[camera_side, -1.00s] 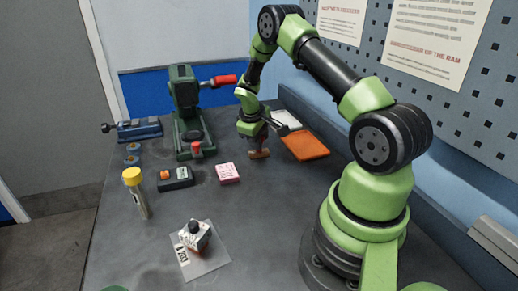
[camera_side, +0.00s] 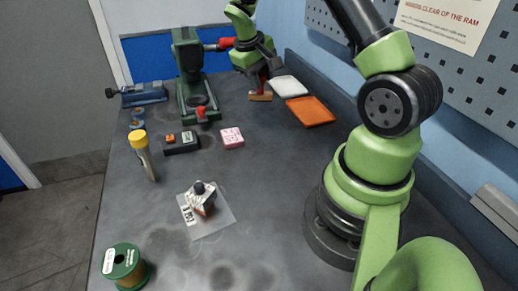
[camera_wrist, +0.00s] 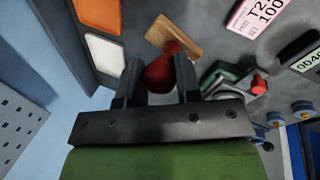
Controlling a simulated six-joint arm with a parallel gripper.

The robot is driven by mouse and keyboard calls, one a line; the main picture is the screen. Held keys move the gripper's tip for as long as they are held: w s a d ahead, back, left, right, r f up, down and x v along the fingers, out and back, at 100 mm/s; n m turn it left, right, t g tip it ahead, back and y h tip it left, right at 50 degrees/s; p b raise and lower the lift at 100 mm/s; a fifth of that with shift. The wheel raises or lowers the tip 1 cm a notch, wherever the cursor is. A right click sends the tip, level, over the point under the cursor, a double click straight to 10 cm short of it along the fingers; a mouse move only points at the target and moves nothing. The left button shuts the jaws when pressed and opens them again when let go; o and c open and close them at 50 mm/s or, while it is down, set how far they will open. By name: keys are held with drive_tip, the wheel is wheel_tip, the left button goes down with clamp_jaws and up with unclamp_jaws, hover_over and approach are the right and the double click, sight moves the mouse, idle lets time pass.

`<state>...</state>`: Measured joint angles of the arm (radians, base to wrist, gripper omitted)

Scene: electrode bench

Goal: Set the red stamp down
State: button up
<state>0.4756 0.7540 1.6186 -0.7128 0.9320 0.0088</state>
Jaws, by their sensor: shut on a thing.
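The red stamp has a red handle and a flat wooden base. In the side view the stamp (camera_side: 260,97) is upright below my gripper (camera_side: 263,76), at the back of the bench, just left of the white pad. In the wrist view the red handle of the stamp (camera_wrist: 163,70) is between the two dark fingers of my gripper (camera_wrist: 160,80), which is shut on it. The wooden base sticks out beyond the fingertips. I cannot tell whether the base touches the bench top. The fingers hide part of the handle.
A white pad (camera_side: 288,86) and an orange pad (camera_side: 310,111) lie to the right of the stamp. The green press (camera_side: 188,70) with its red-gripped lever stands close on the left. A pink block (camera_side: 232,138) lies nearer. The bench between the pink block and my base is clear.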

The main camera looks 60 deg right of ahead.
drive_tip(key=s+a+m+g+y, duration=0.1)
drive_tip(key=s+a+m+y, duration=0.15)
drive_tip(key=a+m, duration=0.4)
drive_tip(key=s+a+m+g+y, duration=0.1)
drive_tip(key=s+a+m, duration=0.3)
drive_tip(key=a+m, duration=0.25)
drive_tip(key=f, duration=0.6)
drive_tip(key=a+f, duration=0.1)
drive_tip(key=f, duration=0.2)
drive_tip(key=shift+w+f, duration=0.1)
drive_tip(key=shift+f, duration=0.2)
drive_tip(key=o, duration=0.9)
drive_tip(key=shift+f, duration=0.1)
